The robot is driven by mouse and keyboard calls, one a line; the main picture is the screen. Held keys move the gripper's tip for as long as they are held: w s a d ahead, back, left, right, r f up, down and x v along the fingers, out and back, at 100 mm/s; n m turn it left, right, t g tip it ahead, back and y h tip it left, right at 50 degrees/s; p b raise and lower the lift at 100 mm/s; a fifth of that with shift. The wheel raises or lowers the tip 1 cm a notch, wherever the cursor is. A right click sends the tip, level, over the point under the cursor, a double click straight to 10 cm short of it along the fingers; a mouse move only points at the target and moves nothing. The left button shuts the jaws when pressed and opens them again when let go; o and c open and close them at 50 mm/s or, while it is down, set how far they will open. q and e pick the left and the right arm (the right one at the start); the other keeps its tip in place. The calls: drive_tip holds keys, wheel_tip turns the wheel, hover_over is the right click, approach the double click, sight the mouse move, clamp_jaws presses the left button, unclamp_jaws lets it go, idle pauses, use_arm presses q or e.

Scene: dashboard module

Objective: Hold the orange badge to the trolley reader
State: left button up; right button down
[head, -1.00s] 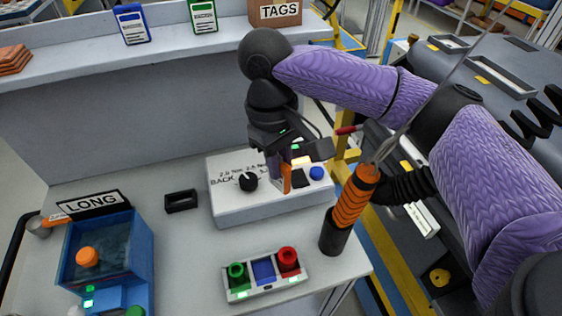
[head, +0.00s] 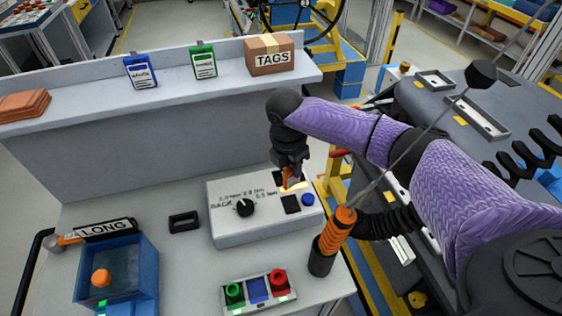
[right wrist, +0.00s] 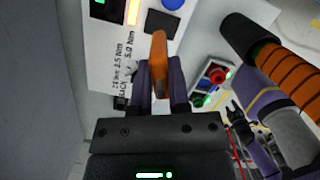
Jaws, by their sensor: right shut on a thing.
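My right gripper (head: 288,174) is shut on the orange badge (head: 286,181), above the back right part of a white control box. In the right wrist view the badge (right wrist: 159,62) stands upright between the two fingers (right wrist: 160,85), its end pointing toward the box's panel. The white control box (head: 230,226) has a black dial, a black square pad (head: 291,204), a blue button (head: 308,200) and a lit yellowish strip (head: 295,186). A dark square with a green light (right wrist: 108,8) shows beyond the strip. I cannot tell which part is the trolley reader. My left gripper is out of view.
An orange-ringed black handle (head: 332,245) stands right of the box. A button panel (head: 259,290) lies in front; a blue LONG bin (head: 145,275) and a black holder (head: 184,221) are left. A grey trolley (head: 440,115) stands at right. A shelf with tags (head: 205,62) runs behind.

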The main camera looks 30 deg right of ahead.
sight(292, 184)
idle(0.3)
drive_tip(key=shift+r+p, duration=0.1)
drive_tip(key=shift+p, duration=0.25)
drive_tip(key=shift+f, duration=0.4)
wheel_tip(292, 184, down, 5)
drive_tip(key=b, duration=0.2)
drive_tip(key=shift+b, duration=0.3)
drive_tip(key=shift+f, duration=0.3)
